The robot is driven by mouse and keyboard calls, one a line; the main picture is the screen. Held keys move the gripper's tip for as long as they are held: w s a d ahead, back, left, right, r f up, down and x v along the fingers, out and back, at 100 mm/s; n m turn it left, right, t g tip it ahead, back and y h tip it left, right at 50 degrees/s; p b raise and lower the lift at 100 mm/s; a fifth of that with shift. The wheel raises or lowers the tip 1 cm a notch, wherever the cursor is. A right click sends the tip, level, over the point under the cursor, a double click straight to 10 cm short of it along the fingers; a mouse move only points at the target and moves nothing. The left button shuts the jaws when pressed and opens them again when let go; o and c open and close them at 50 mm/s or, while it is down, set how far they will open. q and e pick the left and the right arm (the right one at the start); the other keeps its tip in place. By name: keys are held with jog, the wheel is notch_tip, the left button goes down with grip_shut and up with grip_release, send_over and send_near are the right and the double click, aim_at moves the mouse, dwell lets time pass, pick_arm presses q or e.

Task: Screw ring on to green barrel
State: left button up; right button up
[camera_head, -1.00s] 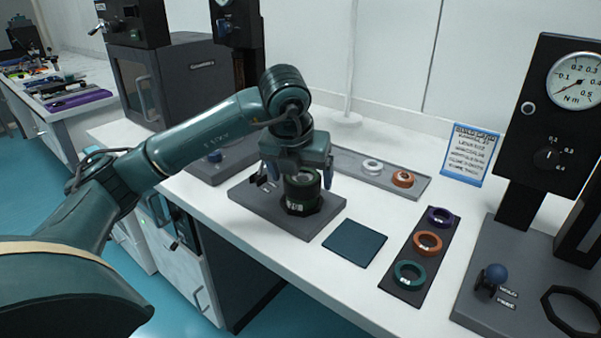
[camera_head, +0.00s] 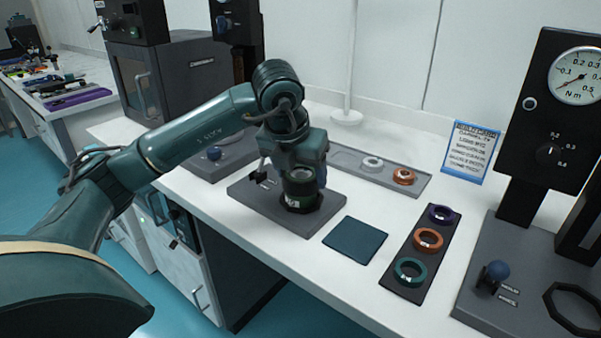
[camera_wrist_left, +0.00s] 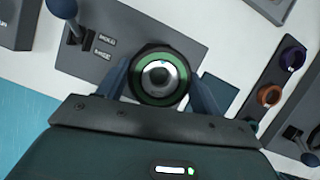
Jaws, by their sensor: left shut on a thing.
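The green barrel (camera_head: 300,190) stands upright on a dark grey fixture plate (camera_head: 246,195). In the left wrist view the barrel (camera_wrist_left: 160,98) shows from above as a green circle with a dark outer edge and a pale lens-like centre. My left gripper (camera_wrist_left: 160,92) points down over it, shut on the barrel, with one finger on each side. Purple (camera_head: 440,214), orange (camera_head: 428,240) and teal (camera_head: 410,271) rings lie in a row on a black strip (camera_head: 393,287). A white ring (camera_head: 372,164) and an orange-brown ring (camera_head: 404,176) lie in the grey back tray (camera_head: 341,171). My right gripper is out of view.
A dark blue square mat (camera_head: 355,241) lies on the white table, between the fixture and the ring strip. A torque gauge stand (camera_head: 530,150) with a blue-knobbed lever (camera_head: 497,271) stands at right. A blue sign (camera_head: 470,152) stands behind.

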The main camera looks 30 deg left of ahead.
pick_arm(q)
jog(key=m+h, duration=0.1)
jog(key=m, duration=0.4)
jog(key=m+h, duration=0.1)
jog(key=m, duration=0.1)
jog(key=shift+g+h, duration=0.3)
jog(key=m+h, duration=0.1)
jog(key=m, duration=0.1)
jog(key=shift+m+g, duration=0.3)
jog(key=shift+m, duration=0.1)
jog(key=m+g+h+p, duration=0.1)
jog(key=m+p, duration=0.1)
jog(key=m, duration=0.1)
jog(key=shift+m, duration=0.4)
jog(key=shift+d+f+m+g, duration=0.15)
jog(key=shift+m+g, duration=0.25)
jog(key=shift+m, duration=0.6)
jog(key=o, duration=1.3)
jog(key=shift+c, duration=1.1)
